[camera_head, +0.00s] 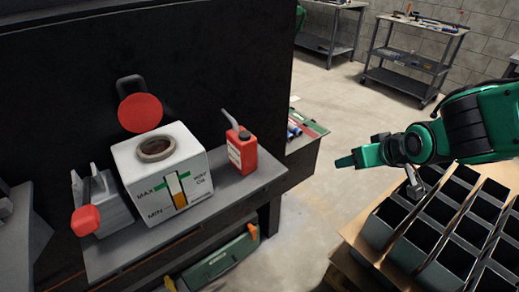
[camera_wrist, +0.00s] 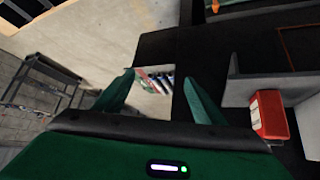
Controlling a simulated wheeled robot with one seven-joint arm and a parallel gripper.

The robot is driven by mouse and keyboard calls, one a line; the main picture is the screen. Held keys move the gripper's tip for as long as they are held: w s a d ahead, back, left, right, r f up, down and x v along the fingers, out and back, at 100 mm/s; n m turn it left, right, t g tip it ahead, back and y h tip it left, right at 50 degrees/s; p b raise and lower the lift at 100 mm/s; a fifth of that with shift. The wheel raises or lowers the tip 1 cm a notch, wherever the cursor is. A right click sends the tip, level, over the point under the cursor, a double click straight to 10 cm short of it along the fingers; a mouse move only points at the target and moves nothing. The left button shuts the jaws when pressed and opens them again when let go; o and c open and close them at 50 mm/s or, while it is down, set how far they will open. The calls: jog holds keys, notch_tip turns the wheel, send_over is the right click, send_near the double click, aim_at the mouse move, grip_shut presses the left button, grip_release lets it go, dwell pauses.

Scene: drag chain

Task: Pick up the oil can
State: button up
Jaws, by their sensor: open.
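In the wrist view the red can (camera_wrist: 269,114) shows at the right, outside my fingers, seen from the side. My green gripper (camera_head: 358,157) is to the right of the can in the head view, well apart from it. In the wrist view its two fingers (camera_wrist: 160,88) are spread with nothing between them.
A white tank (camera_head: 163,172) with a level gauge stands left of the can, with a red round lid (camera_head: 140,113) behind it. A crate of dark compartments (camera_head: 440,235) lies below my arm. Carts (camera_head: 415,55) stand far back. Open floor lies between shelf and crate.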

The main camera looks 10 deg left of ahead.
aim_at(248, 152)
jog(key=s+a+n+y, duration=0.1)
jog(key=a+y, duration=0.1)
jog(key=a, duration=0.6)
jog(key=s+a+n+y, duration=0.2)
jog(key=a, duration=0.7)
jog(key=s+a+r+n+t+y, duration=0.1)
jog(key=s+a+n+y, duration=0.1)
jog(key=a, duration=0.7)
jog(key=shift+s+y, duration=0.2)
jog(key=shift+y, duration=0.3)
jog(key=shift+a+r, duration=0.25)
jog(key=shift+w+a, duration=0.1)
jog(key=shift+a, duration=0.25)
jog(key=x, duration=0.4)
jog(key=shift+w+a+r, duration=0.1)
jog(key=shift+a, duration=0.15)
jog(key=shift+w+d+x, duration=0.15)
jog(key=shift+x, duration=1.35)
jog(key=shift+w+d+x, duration=0.1)
jog(key=shift+w+x, duration=0.1)
jog(key=shift+x, duration=1.35)
jog(key=shift+r, duration=0.1)
jog(key=shift+y, duration=0.3)
jog(key=c, duration=1.5)
